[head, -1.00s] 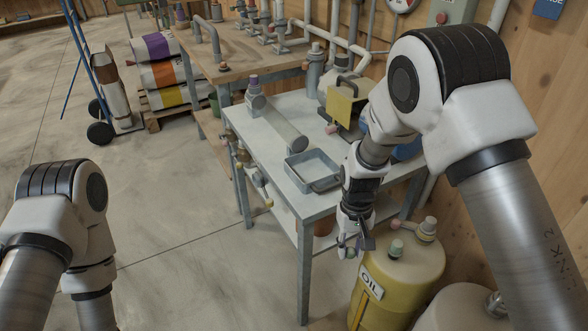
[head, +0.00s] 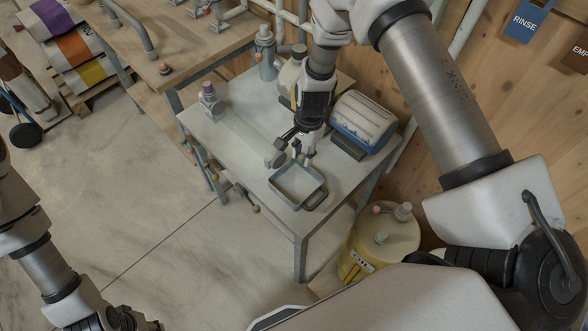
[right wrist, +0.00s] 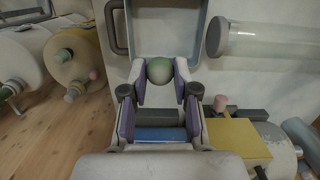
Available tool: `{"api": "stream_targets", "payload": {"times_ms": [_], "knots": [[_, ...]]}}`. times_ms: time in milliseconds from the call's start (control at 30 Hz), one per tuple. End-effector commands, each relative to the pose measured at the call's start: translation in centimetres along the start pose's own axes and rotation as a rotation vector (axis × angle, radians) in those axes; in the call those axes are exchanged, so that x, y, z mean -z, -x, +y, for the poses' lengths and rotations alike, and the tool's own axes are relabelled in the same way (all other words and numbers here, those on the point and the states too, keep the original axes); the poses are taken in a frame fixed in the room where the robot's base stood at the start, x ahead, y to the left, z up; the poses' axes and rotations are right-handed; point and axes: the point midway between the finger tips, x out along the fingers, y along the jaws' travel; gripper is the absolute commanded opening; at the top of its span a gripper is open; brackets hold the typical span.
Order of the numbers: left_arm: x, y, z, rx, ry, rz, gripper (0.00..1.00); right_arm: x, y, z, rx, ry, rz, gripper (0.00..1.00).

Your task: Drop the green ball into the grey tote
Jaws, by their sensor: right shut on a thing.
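The green ball (right wrist: 159,70) is between the fingertips of my right gripper (right wrist: 160,82), which is shut on it. In the head view, my right gripper (head: 295,156) is over the table by the far edge of the grey tote (head: 277,188); the ball cannot be made out there. The tote is a shallow, open box with a handle on its right. In the right wrist view the tote (right wrist: 165,28) lies just beyond the ball, which overlaps its edge. My left gripper (head: 135,320) is at the bottom left, partly cut off, its jaws unclear.
A clear tube (head: 245,135) lies left of the tote on the pale table (head: 222,148). A blue-and-white cylinder (head: 362,122) is on the table's right side. A yellow oil drum (head: 385,238) stands below the right edge. Floor left of the table is open.

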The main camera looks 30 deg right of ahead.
Motion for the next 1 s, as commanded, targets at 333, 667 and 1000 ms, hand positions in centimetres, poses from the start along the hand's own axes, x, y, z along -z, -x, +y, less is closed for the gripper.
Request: {"api": "stream_targets", "payload": {"times_ms": [333, 667, 1000], "knots": [[0.1, -4.7, 0.0, 0.000, 0.000, 0.003, 0.40, 0.6, -5.0, -0.1, 0.001, 0.003, 0.001, 0.11], [0.1, -4.5, 0.0, 0.000, 0.000, 0.003, 0.40, 0.6, -4.8, -0.1, 0.001, 0.004, 0.000, 0.47], [0.1, -4.5, 0.0, 0.000, 0.000, 0.003, 0.40, 0.6, -4.8, -0.1, 0.001, 0.004, 0.000, 0.58]]}}
